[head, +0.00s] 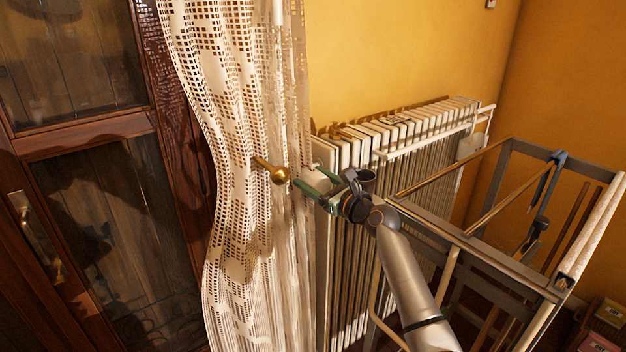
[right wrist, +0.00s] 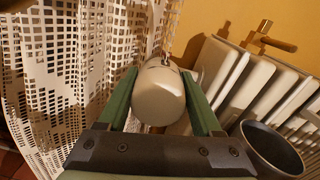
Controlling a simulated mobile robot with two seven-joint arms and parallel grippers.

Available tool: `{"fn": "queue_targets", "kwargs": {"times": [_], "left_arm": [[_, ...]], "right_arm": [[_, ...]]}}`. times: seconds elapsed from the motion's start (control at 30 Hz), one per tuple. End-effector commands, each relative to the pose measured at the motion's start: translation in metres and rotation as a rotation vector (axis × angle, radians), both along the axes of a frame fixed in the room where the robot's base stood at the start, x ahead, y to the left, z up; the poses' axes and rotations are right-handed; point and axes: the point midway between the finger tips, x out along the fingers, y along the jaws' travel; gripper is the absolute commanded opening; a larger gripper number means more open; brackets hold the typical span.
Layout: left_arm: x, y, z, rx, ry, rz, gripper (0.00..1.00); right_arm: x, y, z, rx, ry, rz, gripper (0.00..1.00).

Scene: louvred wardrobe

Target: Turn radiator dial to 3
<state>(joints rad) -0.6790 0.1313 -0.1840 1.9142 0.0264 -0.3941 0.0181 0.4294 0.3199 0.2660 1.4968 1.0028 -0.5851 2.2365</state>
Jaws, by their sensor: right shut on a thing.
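The radiator dial (right wrist: 158,95) is a rounded cream-white knob at the left end of the white radiator (head: 400,130). In the right wrist view it sits between the two green fingers of my right gripper (right wrist: 160,100), which is shut on it. In the head view my right gripper (head: 307,186) reaches the dial at the radiator's near left end. The dial's numbers cannot be read, so its setting cannot be told. My left gripper is not in view.
A lace curtain (head: 245,120) with a brass knob (head: 279,175) hangs just left of my right gripper. A drying rack (head: 480,240) stands right of my arm. A dark cup-like part (right wrist: 270,148) shows beside the gripper. A wooden glazed door (head: 90,140) is at left.

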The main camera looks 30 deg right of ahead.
Motion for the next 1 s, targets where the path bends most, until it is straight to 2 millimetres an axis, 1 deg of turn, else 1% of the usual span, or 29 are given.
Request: {"fn": "queue_targets", "kwargs": {"times": [0.17,0.37,0.6,1.0], "left_arm": [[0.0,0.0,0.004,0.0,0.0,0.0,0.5],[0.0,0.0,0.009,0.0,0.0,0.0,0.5],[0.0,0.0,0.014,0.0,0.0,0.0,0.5],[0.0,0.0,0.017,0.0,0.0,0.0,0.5]], "right_arm": [[0.0,0.001,0.0,-0.069,-0.003,0.002,0.11],[0.0,0.001,0.0,-0.215,-0.015,0.002,0.11],[0.0,0.002,0.0,-0.441,-0.032,0.002,0.11],[0.0,0.002,-0.002,-0.821,-0.061,0.003,0.11]]}}
